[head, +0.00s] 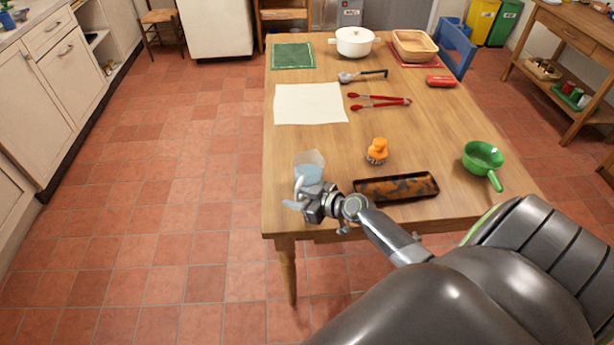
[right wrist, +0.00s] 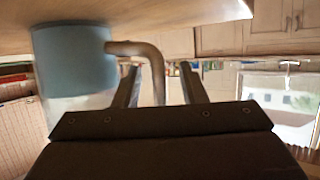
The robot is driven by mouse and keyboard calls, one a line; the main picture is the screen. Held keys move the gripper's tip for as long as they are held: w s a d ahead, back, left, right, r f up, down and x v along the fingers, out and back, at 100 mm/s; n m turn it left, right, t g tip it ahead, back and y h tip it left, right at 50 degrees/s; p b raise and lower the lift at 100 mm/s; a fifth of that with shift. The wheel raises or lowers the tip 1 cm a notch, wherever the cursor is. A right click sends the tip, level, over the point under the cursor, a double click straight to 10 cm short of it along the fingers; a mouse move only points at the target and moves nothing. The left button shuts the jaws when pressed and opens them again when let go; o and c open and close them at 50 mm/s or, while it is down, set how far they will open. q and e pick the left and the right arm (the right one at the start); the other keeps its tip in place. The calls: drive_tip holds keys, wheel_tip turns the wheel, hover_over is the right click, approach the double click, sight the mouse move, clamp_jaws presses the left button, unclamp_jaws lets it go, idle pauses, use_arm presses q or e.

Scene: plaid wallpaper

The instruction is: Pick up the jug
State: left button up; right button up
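The jug (head: 309,170) stands at the near left corner of the table, with a pale clear upper part and a blue lower part. In the right wrist view, which looks upside down, the blue part of the jug (right wrist: 75,62) is at the upper left. Its brownish handle (right wrist: 150,55) curves down between the two fingers of my right gripper (right wrist: 160,82). The fingers are apart, with gaps on both sides of the handle. In the head view my right gripper (head: 301,194) is at the jug's near side and partly covers it. My left gripper is out of view.
A dark, rusty tray (head: 370,197) lies just right of my right gripper. Red tongs (head: 378,101), a ladle (head: 362,75) and a cream sheet (head: 310,103) lie behind.

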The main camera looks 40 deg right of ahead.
drive_tip(key=shift+x, duration=1)
drive_tip(key=shift+c, duration=0.5)
clamp_jaws()
drive_tip(key=shift+r, duration=0.1)
